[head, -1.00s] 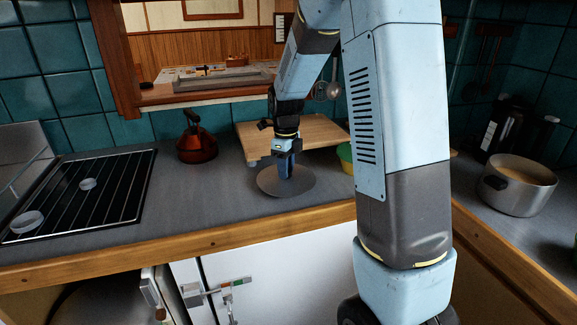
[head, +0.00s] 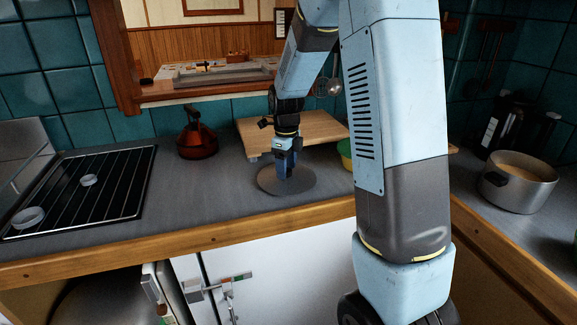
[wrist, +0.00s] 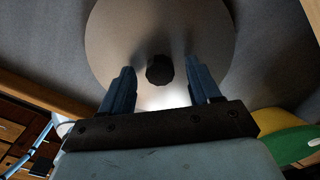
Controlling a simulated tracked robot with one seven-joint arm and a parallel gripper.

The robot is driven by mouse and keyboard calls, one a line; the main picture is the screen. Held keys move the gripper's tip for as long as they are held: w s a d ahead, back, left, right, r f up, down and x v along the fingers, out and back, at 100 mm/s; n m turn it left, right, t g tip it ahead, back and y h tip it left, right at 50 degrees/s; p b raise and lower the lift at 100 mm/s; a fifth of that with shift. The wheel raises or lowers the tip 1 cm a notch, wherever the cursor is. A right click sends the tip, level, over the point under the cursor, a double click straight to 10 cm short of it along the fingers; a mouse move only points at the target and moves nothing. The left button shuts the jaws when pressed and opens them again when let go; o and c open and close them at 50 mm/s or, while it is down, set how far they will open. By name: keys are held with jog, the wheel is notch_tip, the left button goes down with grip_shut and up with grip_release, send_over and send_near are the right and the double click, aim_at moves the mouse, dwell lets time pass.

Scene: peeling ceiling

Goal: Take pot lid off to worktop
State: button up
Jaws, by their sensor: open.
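The pot lid (head: 304,187) is a flat grey metal disc lying on the grey worktop (head: 219,205), in front of a wooden board. In the wrist view the lid (wrist: 120,50) shows its round dark knob (wrist: 159,70). My gripper (head: 285,184) points down over the lid. In the wrist view my gripper (wrist: 163,75) is open, with a finger on each side of the knob and gaps between. The pot (head: 518,183) stands uncovered at the right, with light brown contents.
A wooden board (head: 310,128) lies behind the lid, with a green and yellow bowl (head: 346,154) to its right. A red kettle (head: 196,140) stands at the back. A black hob (head: 80,195) is at the left. The worktop between hob and lid is clear.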

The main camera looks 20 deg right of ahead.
notch_tip(320, 180, up, 19)
jog(key=shift+f, duration=0.15)
dwell(0.9)
jog(key=s+r+n+t, duration=0.1)
jog(key=s+n+t, duration=0.4)
jog(key=s+n, duration=2.1)
jog(key=shift+s+d+r+n+t, duration=0.25)
jog(key=shift+s+d, duration=0.2)
jog(key=shift+s, duration=0.75)
